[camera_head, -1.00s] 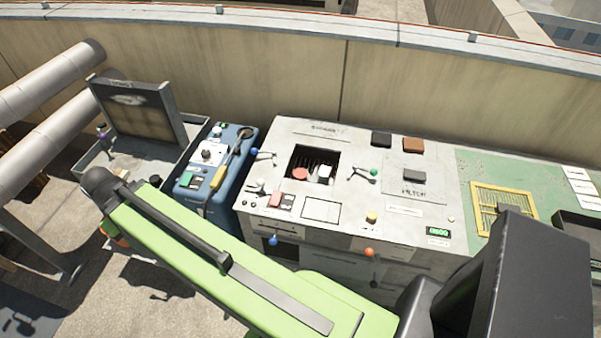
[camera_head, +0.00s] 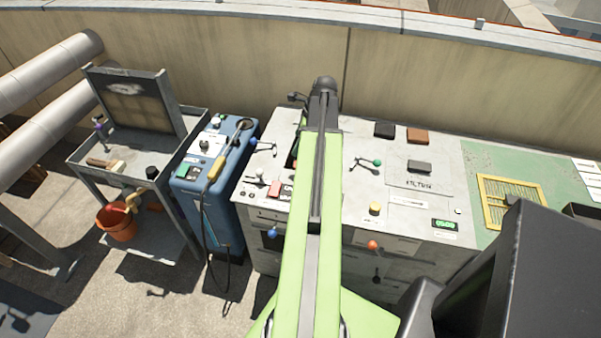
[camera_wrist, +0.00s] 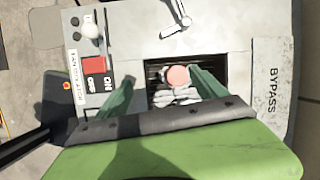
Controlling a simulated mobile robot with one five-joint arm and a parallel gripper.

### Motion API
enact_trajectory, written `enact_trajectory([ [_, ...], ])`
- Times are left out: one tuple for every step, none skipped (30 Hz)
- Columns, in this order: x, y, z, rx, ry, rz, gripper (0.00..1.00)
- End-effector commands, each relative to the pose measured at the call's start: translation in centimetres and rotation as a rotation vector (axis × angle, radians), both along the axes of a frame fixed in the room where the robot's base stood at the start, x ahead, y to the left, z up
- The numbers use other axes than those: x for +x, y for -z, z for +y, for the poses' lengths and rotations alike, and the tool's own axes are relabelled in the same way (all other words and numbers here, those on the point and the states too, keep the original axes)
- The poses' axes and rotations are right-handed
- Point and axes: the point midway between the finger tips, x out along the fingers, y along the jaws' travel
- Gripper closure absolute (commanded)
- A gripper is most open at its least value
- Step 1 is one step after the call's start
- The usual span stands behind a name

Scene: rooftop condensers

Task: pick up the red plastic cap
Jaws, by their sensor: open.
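The red plastic cap (camera_wrist: 178,77) shows in the wrist view as a round, pale red disc at the dark square opening of the grey panel. White pieces (camera_wrist: 178,97) lie beside it in the opening. My gripper (camera_wrist: 161,74) is open, with its two green fingers apart above the panel. The right finger is close to the cap in the picture and overlaps the opening; the left finger is over the panel beside it. No contact with the cap shows. In the head view my arm hides the cap and nearly all of the opening.
The grey panel top (camera_head: 350,205) carries levers, knobs and dark blocks. A red ON/OFF switch (camera_wrist: 95,66) sits left of the opening in the wrist view. A blue machine (camera_head: 210,180) and a grey cart (camera_head: 140,145) stand to the left. A wall (camera_head: 240,70) runs behind.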

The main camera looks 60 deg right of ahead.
Motion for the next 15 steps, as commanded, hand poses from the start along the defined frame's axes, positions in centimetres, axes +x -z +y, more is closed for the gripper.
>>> enact_trajectory([
  [-2.3, 0.4, -2.3, 0.025, 0.113, -0.01, 0.19],
  [-3.4, 0.4, -3.2, 0.039, 0.168, -0.015, 0.19],
  [-4.5, 0.4, -4.1, 0.054, 0.228, -0.02, 0.19],
  [-5.2, 0.4, -4.6, 0.063, 0.262, -0.022, 0.19],
  [-5.7, 0.4, -5.0, 0.07, 0.288, -0.025, 0.19],
  [-6.1, 0.3, -5.3, 0.077, 0.311, -0.027, 0.19],
  [-6.3, 0.3, -5.4, 0.079, 0.322, -0.029, 0.19],
  [-6.4, 0.3, -5.5, 0.081, 0.328, -0.03, 0.19],
  [-6.4, 0.3, -5.5, 0.082, 0.33, -0.03, 0.19],
  [-6.4, 0.3, -5.4, 0.082, 0.329, -0.03, 0.19],
  [-6.3, 0.5, -5.4, 0.082, 0.328, -0.029, 0.19],
  [-6.2, 0.8, -5.4, 0.081, 0.327, -0.028, 0.19],
  [-6.1, 1.1, -5.4, 0.081, 0.326, -0.029, 0.19],
  [-6.0, 1.5, -5.4, 0.081, 0.326, -0.029, 0.19],
  [-5.8, 2.1, -5.3, 0.081, 0.325, -0.029, 0.19],
])
